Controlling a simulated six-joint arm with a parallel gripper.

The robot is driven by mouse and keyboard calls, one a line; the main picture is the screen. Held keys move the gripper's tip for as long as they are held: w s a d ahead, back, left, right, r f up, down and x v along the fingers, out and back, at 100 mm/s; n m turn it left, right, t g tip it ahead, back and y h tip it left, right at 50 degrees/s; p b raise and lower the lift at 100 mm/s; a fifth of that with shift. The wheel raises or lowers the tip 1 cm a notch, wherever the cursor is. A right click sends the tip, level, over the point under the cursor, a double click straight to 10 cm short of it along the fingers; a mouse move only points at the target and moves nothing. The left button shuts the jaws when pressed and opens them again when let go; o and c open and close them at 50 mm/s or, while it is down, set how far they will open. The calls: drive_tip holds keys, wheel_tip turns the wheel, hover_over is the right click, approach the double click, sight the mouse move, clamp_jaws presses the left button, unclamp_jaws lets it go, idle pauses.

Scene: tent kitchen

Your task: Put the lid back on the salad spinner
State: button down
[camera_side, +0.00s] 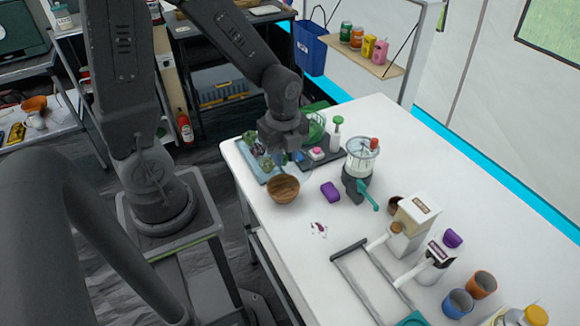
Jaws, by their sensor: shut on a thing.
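My gripper (284,158) points down over the back left end of the white table, above a blue tray and behind a wooden bowl. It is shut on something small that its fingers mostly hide. A pale, see-through round shape (301,174) shows just below it, perhaps the lid or part of the salad spinner; I cannot tell which. Green leafy pieces (264,163) show beside the fingers. A green, see-through round item (316,128) stands behind my gripper, partly hidden. I cannot make out the salad spinner's bowl for certain.
The wooden bowl (283,189) stands close in front. A purple sponge (330,192), a blender-like machine (360,168) and a pump bottle (336,133) are to the right. Cartons (416,222), cups (458,303) and a grey rack (372,282) fill the near right.

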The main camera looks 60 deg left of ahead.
wheel_tip(320, 180, up, 8)
drive_tip(key=shift+f, duration=0.25)
drive_tip(key=w+a, duration=1.7)
drive_tip(key=a, duration=0.1)
drive_tip(key=shift+a+f, duration=0.15)
drive_tip(key=shift+f, duration=1.75)
drive_tip(key=shift+a+f, duration=0.2)
drive_tip(key=shift+f, duration=1.75)
drive_tip(key=shift+a+f, duration=0.15)
drive_tip(key=shift+f, duration=1.75)
drive_tip(key=shift+f, duration=0.2)
drive_tip(key=shift+c, duration=2.2)
unclamp_jaws()
